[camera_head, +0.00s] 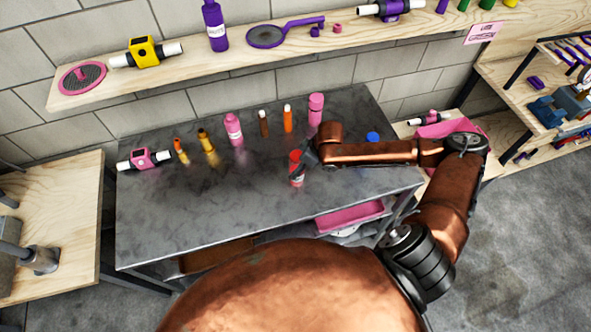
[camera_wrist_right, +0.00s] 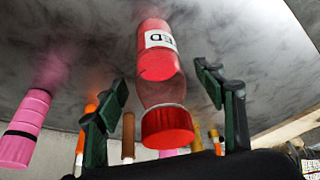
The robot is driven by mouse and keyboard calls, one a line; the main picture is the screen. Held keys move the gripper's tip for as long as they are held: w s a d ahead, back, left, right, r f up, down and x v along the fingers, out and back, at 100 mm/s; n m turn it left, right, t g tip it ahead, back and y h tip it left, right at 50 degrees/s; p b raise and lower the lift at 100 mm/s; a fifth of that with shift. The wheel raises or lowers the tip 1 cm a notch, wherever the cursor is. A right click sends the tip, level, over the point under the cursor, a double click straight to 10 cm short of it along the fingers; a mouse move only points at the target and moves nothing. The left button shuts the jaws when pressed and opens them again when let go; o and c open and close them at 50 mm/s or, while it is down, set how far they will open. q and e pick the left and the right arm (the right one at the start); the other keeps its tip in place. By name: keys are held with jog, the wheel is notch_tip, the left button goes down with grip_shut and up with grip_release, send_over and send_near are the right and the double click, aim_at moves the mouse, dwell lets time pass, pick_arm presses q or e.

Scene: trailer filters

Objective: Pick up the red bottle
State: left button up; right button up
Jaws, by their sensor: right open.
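The red bottle (camera_head: 296,178) stands on the grey table (camera_head: 235,225), right of its middle. The right wrist view shows the red bottle (camera_wrist_right: 160,75) with its red cap and a white label, between the two fingers of my right gripper (camera_wrist_right: 168,115). The fingers are apart, with a visible gap on each side of the bottle. In the head view my right gripper (camera_head: 305,158) is at the bottle and partly covers it. My left gripper is not in view.
Behind the bottle stand a pink bottle (camera_head: 233,130), a brown marker (camera_head: 264,124), an orange marker (camera_head: 288,119) and a pink cylinder (camera_head: 315,108). A pink device (camera_head: 145,159) lies at the left. The table front is clear. A wooden shelf (camera_head: 215,67) runs above.

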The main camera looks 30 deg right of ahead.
aim_at(299, 182)
jog(key=x, duration=0.3)
jog(key=shift+s+d+f, duration=0.1)
jog(key=shift+s+f, duration=0.05)
jog(key=shift+f, duration=0.75)
jog(key=c, duration=0.6)
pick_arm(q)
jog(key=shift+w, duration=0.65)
pick_arm(e)
jog(key=c, duration=0.9)
